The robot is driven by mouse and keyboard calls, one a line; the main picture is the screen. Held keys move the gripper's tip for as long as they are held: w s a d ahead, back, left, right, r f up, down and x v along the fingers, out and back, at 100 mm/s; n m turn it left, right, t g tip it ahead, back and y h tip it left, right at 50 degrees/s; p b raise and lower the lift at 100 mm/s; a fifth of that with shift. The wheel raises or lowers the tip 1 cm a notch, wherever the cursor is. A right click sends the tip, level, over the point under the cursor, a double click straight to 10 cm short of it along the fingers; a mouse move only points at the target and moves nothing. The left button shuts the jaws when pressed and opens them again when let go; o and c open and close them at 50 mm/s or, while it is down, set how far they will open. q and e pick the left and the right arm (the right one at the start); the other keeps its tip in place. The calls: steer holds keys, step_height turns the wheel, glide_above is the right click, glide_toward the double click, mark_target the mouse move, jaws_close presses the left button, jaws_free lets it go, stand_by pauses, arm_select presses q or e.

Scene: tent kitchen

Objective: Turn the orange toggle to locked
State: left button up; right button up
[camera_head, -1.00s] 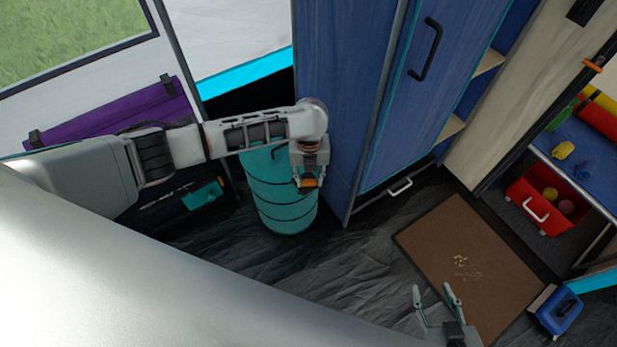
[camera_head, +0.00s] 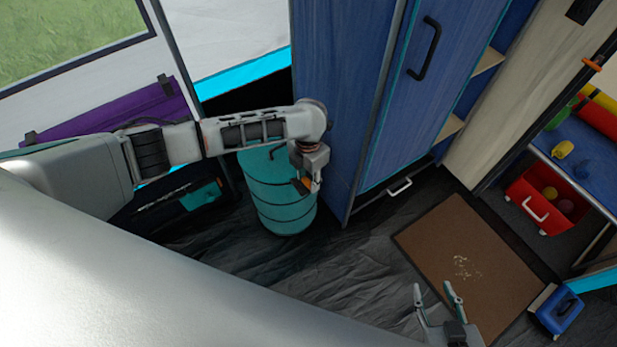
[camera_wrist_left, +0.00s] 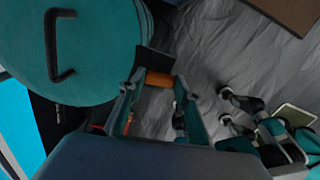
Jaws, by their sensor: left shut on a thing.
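The orange toggle (camera_head: 303,186) shows as a small orange piece at the fingertips of my left gripper (camera_head: 307,184), in front of the teal barrel. In the left wrist view the orange toggle (camera_wrist_left: 159,79) lies between the two fingers of my left gripper (camera_wrist_left: 157,98), beside a dark plate. The left gripper is shut on it. The fingers hide part of the toggle, and I cannot read any lock marking. My right gripper (camera_head: 435,292) is at the bottom of the head view, with its fingers apart and empty, far from the toggle.
The teal barrel (camera_head: 278,205) stands close beside my left gripper. The blue cabinet (camera_head: 395,130) is just right of it. A brown mat (camera_head: 470,250), a red bin (camera_head: 535,212) and a blue box (camera_head: 556,310) are at the right. Dark floor between is clear.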

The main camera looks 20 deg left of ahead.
mark_target(308, 182)
arm_select(q)
steer(key=shift+s+f+m, duration=0.15)
steer(key=shift+m, duration=0.75)
arm_select(e)
steer(key=shift+s+a, duration=0.1)
steer(key=shift+a, duration=0.05)
steer(key=shift+s+a+f, duration=0.1)
arm_select(q)
steer(key=o, duration=1.1)
steer(key=shift+r, duration=0.2)
arm_select(e)
steer(key=shift+s+f, duration=0.1)
steer(key=shift+s, duration=0.05)
arm_select(q)
step_height(308, 182, up, 12)
steer(key=shift+f, duration=0.1)
arm_select(e)
steer(key=shift+w, duration=0.2)
